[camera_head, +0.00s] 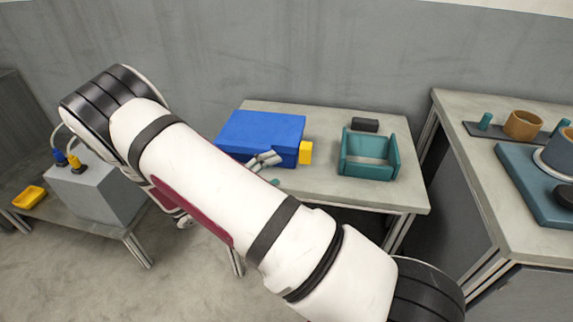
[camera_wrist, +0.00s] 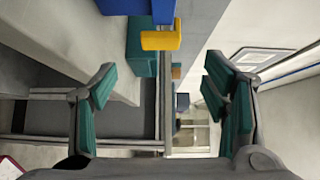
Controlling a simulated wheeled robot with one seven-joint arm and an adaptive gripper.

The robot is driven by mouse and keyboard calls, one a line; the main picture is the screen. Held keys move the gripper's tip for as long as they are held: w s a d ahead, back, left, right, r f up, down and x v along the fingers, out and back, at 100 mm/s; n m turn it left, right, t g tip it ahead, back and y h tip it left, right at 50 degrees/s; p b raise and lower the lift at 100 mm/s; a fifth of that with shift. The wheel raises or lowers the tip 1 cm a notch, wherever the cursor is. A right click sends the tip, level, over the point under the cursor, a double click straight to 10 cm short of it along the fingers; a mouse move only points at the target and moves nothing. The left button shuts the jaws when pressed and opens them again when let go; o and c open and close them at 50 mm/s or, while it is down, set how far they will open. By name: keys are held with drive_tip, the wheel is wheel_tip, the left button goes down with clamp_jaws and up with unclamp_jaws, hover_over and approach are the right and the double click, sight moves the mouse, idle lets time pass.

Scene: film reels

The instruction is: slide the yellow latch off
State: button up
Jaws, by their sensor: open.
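A blue box (camera_head: 262,134) sits on the middle table, with the yellow latch (camera_head: 306,152) sticking out at its right side. In the wrist view the latch (camera_wrist: 162,40) is an L-shaped yellow piece at the top centre, against the blue box (camera_wrist: 163,10). My gripper (camera_wrist: 160,95) is open and empty, its green-padded fingers wide apart to either side below the latch. In the head view my gripper (camera_head: 268,170) is in front of the box, left of the latch, partly hidden by my arm. I see no contact with the latch.
A teal open tray (camera_head: 368,172) stands right of the latch, with a gap between, and a dark block (camera_head: 365,124) lies behind it. A right-hand table (camera_head: 480,115) holds reels and pegs. A yellow tray (camera_head: 30,197) and a grey box (camera_head: 95,185) are at left.

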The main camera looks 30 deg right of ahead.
drive_tip(key=shift+a, duration=1.15)
drive_tip(key=s+r+m+g+y+p, duration=0.25)
drive_tip(key=s+r+m+y, duration=0.25)
drive_tip(key=s+r+m, duration=0.4)
drive_tip(key=s+r+m+g+y+p, duration=0.1)
drive_tip(key=s+r+m+y+p, duration=0.2)
drive_tip(key=s+r+m+y, duration=0.55)
drive_tip(key=s+a+r+m+t+y+p, duration=0.2)
drive_tip(key=s+a+r+m+t, duration=0.2)
drive_tip(key=r+m, duration=0.5)
drive_tip(key=s+a+r+m+t+y+p, duration=0.2)
drive_tip(key=s+a+r+m+t+p, duration=0.1)
drive_tip(key=s+r+m, duration=0.5)
drive_tip(key=shift+s+a+r+m+t+p, duration=0.4)
drive_tip(key=shift+s+a+m, duration=0.25)
drive_tip(key=shift+m, duration=0.1)
drive_tip(key=shift+d+y, duration=0.1)
drive_tip(key=shift+y, duration=0.15)
